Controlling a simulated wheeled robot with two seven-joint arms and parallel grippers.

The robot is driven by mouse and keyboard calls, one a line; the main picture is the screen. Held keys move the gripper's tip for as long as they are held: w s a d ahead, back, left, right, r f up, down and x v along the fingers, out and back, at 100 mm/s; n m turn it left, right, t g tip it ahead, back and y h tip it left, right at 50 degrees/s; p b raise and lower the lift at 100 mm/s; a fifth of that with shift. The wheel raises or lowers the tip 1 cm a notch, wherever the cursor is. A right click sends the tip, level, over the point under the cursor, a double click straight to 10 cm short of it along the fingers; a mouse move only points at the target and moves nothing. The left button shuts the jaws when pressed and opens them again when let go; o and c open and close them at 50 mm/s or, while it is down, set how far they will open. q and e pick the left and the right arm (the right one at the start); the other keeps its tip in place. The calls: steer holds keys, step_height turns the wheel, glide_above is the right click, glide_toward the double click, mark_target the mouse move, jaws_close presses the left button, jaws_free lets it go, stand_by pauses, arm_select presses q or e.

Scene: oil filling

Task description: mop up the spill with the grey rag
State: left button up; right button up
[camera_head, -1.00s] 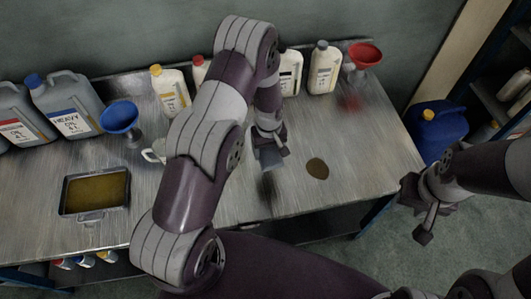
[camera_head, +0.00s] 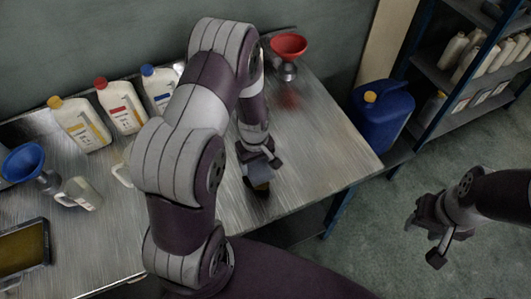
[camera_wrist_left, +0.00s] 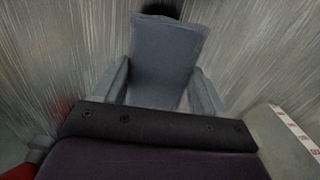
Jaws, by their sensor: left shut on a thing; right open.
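The grey rag (camera_wrist_left: 166,58) hangs between the fingers of my left gripper, flat and broad in the left wrist view. My left gripper (camera_head: 258,168) is shut on it, low over the right part of the metal table (camera_head: 325,140). The brown spill (camera_head: 262,187) shows as a small patch just below the gripper, mostly hidden by gripper and rag. I cannot tell whether the rag touches it. A dark patch shows past the rag's far end in the left wrist view. My right gripper (camera_head: 428,236) is open and empty, off the table's right side over the floor.
A red funnel (camera_head: 288,48) stands at the back right. Bottles with yellow (camera_head: 80,125), red (camera_head: 121,106) and blue (camera_head: 160,88) caps line the back. A blue funnel (camera_head: 24,163), a jug (camera_head: 82,193) and an oil tray (camera_head: 45,252) are left. A blue canister (camera_head: 383,115) stands beyond the table.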

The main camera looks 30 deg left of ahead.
arm_select(q)
steer(key=shift+w+d+f, duration=0.1)
steer(key=shift+w+d, duration=0.05)
steer(key=shift+d, duration=0.1)
steer(key=shift+s+a+f+b, duration=0.15)
steer(key=shift+s+b, duration=0.05)
steer(key=shift+b, duration=0.1)
steer(key=shift+s+a+f+b, duration=0.15)
steer(key=shift+f+b, duration=0.25)
steer(key=shift+f, duration=0.05)
steer(key=shift+s+a+f+b, duration=0.1)
steer(key=shift+s+f+b, duration=0.05)
steer(key=shift+f+b, duration=0.3)
steer(key=shift+w+d+f+b, duration=0.1)
steer(key=shift+f+b, duration=0.4)
steer(key=shift+f, duration=0.1)
steer(key=shift+w+d+f+b, duration=0.1)
steer(key=shift+f+b, duration=0.35)
steer(key=shift+f, duration=0.1)
steer(key=shift+w+f, duration=0.1)
steer(key=shift+f, duration=0.2)
steer(key=shift+a, duration=0.15)
arm_select(e)
steer(key=f, duration=0.2)
steer(key=s+f, duration=0.1)
steer(key=f, duration=0.1)
steer(key=shift+a, duration=0.2)
steer(key=shift+w+f, duration=0.1)
steer(key=shift+w, duration=0.05)
